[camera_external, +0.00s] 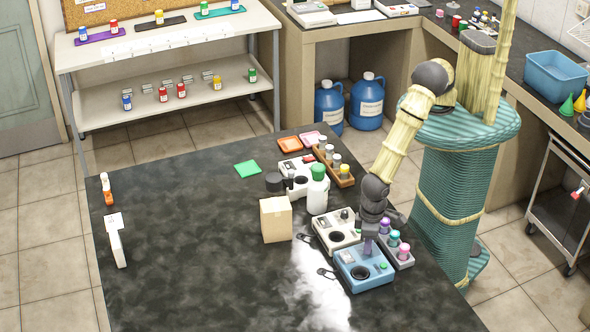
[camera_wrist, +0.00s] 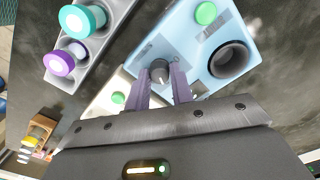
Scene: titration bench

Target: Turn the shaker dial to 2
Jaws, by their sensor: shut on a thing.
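The blue shaker (camera_external: 363,281) stands near the front right of the dark table, with a round dark well (camera_wrist: 229,58) and a green button (camera_wrist: 206,13) on top. Its small dark dial (camera_wrist: 159,72) has a pale pointer line and sits at the device's edge in the wrist view. My gripper (camera_external: 368,250) reaches straight down over the shaker. In the wrist view its two purple fingers (camera_wrist: 162,84) are closed on the dial from both sides. The dial's scale and numbers are too small or hidden to read.
A grey rack (camera_external: 404,264) with several coloured-cap vials stands close to the right of my gripper. A cream device (camera_external: 330,240) is just behind the shaker. A cardboard box (camera_external: 276,220) and a white green-capped bottle (camera_external: 317,195) stand further back. The table's left half is mostly clear.

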